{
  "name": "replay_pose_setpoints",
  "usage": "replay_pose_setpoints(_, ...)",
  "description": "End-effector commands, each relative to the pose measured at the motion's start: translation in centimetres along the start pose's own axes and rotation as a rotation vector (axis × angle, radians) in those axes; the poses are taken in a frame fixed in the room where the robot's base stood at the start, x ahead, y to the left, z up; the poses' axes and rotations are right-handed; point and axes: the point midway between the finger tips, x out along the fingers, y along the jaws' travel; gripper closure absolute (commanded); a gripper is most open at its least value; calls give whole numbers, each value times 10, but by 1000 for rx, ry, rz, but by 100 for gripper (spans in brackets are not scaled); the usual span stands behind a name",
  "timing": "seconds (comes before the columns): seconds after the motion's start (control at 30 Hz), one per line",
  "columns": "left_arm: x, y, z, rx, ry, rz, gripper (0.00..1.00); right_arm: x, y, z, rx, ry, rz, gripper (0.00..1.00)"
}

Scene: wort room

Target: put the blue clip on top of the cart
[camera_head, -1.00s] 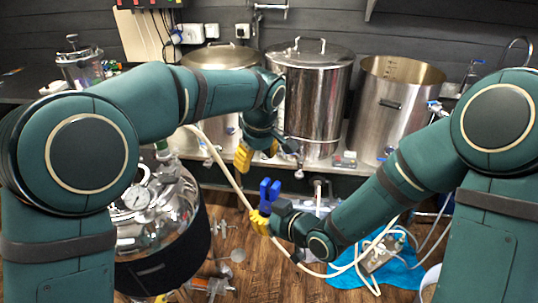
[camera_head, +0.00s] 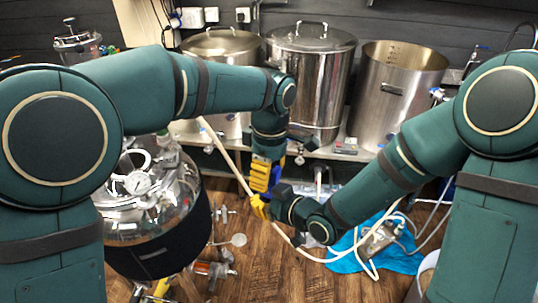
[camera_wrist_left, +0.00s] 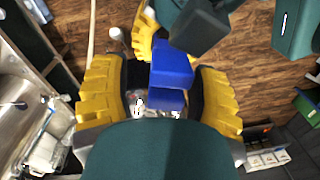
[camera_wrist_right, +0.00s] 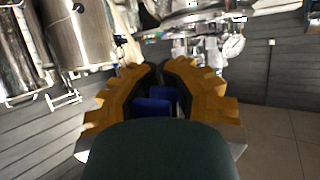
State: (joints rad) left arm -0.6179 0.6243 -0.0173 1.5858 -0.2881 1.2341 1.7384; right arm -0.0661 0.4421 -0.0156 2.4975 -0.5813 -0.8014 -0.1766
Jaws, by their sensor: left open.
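The blue clip (camera_head: 276,173) is upright between my two grippers in the middle of the head view. My right gripper (camera_head: 260,206) is shut on its lower end; the right wrist view shows blue parts of the clip (camera_wrist_right: 155,104) between the yellow fingers. My left gripper (camera_head: 262,176) is just above, pointing down and open. In the left wrist view the clip (camera_wrist_left: 171,68) lies between its spread yellow fingers, with a gap visible on the left side. Whether they touch it cannot be told. I cannot identify a cart in these views.
Steel pots (camera_head: 312,75) stand on a bench behind the grippers. A round steel vessel with a gauge (camera_head: 138,182) stands at the left. A pale hose (camera_head: 228,160) runs past the grippers to a blue cloth (camera_head: 345,262) on the wooden floor.

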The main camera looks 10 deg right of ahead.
Motion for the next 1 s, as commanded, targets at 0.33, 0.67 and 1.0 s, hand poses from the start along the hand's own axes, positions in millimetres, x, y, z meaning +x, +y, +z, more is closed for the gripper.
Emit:
replay_pose_setpoints(0.33,32,0,0,2,0,0,40,0,0,0,-1,1,0,100)
replay_pose_setpoints(0.67,34,0,0,2,0,0,45,0,-1,-2,-4,5,-2,100)
replay_pose_setpoints(1.0,34,1,0,2,0,3,100,0,-2,-2,-4,6,-6,100)
